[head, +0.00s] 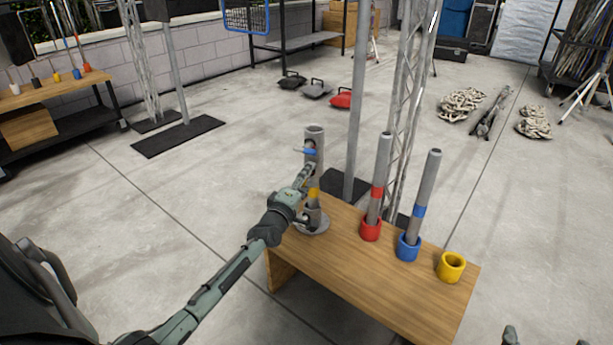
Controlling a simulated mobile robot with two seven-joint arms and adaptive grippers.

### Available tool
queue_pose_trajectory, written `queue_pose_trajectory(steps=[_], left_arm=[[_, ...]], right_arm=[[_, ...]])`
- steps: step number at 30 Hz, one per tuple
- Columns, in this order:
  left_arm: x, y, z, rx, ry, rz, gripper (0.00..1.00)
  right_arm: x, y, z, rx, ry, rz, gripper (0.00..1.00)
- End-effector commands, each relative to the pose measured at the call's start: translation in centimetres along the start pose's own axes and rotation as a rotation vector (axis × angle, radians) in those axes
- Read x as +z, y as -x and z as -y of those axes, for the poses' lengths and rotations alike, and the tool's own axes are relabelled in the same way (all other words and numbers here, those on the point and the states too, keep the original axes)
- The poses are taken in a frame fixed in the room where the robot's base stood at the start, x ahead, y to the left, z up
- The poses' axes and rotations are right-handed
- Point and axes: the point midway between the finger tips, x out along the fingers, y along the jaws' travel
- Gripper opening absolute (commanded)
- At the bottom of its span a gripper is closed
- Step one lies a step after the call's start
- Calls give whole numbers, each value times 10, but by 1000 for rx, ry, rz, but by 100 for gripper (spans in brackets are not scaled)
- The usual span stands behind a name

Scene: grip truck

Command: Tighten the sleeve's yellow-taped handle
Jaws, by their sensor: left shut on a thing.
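The sleeve (314,137) is an upright grey tube on a round base plate at the left end of the wooden bench. A blue-taped handle (304,151) sticks out of its left side near the top. Yellow tape (313,193) shows lower down, just below my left gripper. My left gripper (309,173) reaches in from the lower left and is shut at the sleeve's side, on what appears to be the yellow-taped handle; its fingers hide most of the grip. My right gripper (546,338) shows only as two separated tips at the bottom edge, apart and empty.
On the bench (375,280) stand a red cup (371,230) and a blue cup (408,248), each holding a grey pole, and an empty yellow cup (451,267). A truss and a pole rise behind the bench. Sandbags and cables lie on the floor farther back.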

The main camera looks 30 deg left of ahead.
Motion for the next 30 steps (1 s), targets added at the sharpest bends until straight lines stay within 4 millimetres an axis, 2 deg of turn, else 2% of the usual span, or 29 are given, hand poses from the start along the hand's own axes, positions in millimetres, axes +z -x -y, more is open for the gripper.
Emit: queue_pose_trajectory(steps=[8,14,21,30], left_arm=[[0,0,0,0,-264,1,22],[0,0,1,2,-454,1,22],[-1,0,2,4,-681,1,22],[-2,0,4,4,-943,1,22]], right_arm=[[44,10,-24,49,18,222,72],[77,26,-41,87,25,390,72],[112,53,-62,134,25,589,72],[143,89,-81,185,18,793,72]])
